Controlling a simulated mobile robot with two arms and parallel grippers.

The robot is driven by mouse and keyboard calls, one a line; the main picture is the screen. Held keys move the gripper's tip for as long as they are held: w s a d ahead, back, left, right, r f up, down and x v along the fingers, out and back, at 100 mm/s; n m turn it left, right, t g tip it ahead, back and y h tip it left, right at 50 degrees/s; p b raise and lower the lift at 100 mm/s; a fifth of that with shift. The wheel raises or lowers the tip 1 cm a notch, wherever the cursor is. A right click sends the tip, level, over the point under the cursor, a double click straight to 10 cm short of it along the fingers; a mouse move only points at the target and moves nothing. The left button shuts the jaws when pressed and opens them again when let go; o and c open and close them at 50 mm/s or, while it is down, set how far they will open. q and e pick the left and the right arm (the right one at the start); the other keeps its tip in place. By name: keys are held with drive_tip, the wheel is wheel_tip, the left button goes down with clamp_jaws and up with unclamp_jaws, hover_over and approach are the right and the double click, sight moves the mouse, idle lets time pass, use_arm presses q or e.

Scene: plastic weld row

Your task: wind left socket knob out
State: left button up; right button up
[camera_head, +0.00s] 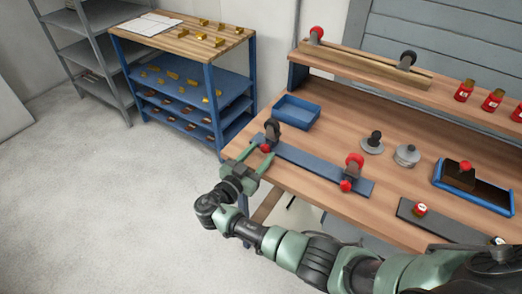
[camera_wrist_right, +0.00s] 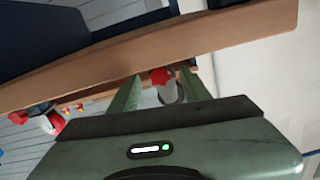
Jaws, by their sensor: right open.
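A blue-grey rail (camera_head: 310,165) lies along the front of the wooden bench. Its left socket holds a grey piece with a black top (camera_head: 272,127), and a small red knob (camera_head: 265,148) sticks out at the front. My right gripper (camera_head: 261,155) is open, its fingertips close to this knob. In the right wrist view the red knob (camera_wrist_right: 160,76) shows between the two green fingers (camera_wrist_right: 160,88), with a gap on each side; contact cannot be told. The right socket holds a red-topped piece (camera_head: 355,160) with its own red knob (camera_head: 346,186). My left gripper is out of view.
A blue tray (camera_head: 296,112) stands behind the rail's left end. Grey round parts (camera_head: 406,155) and a blue-rimmed tray (camera_head: 473,188) lie to the right. A raised shelf (camera_head: 365,68) runs along the back. Open floor lies left of the bench.

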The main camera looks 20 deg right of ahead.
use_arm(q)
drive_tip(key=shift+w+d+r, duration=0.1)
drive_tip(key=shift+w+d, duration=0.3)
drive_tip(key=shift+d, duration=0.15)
use_arm(e)
drive_tip(key=shift+w+d, duration=0.2)
drive_tip(key=shift+d, duration=0.1)
clamp_jaws()
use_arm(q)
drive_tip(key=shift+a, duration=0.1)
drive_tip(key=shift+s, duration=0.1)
use_arm(e)
drive_tip(key=shift+f, duration=0.1)
drive_tip(key=shift+n, duration=0.3)
drive_tip(key=shift+n+b, duration=1.45)
drive_tip(key=shift+n, duration=0.45)
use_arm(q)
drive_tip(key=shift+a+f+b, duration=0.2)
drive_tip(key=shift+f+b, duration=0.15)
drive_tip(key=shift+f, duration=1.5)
use_arm(e)
drive_tip(key=shift+n, duration=1.2)
